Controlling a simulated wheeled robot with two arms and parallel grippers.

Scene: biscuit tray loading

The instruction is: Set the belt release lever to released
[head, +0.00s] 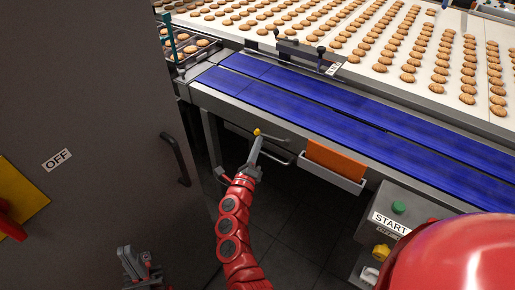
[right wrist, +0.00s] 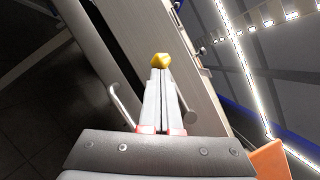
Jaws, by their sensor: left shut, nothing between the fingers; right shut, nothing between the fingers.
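The yellow knob of a lever (head: 257,131) shows on the front side of the conveyor frame, below the blue belt (head: 300,98). In the right wrist view the yellow knob (right wrist: 160,60) sits right at my fingertips. The lever's shaft is mostly hidden by the fingers, and no released marking is readable. My right gripper (head: 257,142) is shut and empty, pointing up at the knob; it also shows in the right wrist view (right wrist: 160,75). Whether it touches the knob I cannot tell. My left gripper (head: 140,264) is shut, low at the left, away from the lever.
A metal bar handle (head: 284,161) juts out beside the lever. An orange item sits in a white holder (head: 335,178) to its right. A START panel (head: 391,222) stands further right. A grey cabinet (head: 100,110) marked OFF, with a handle, fills the left. Biscuits lie beyond the belt.

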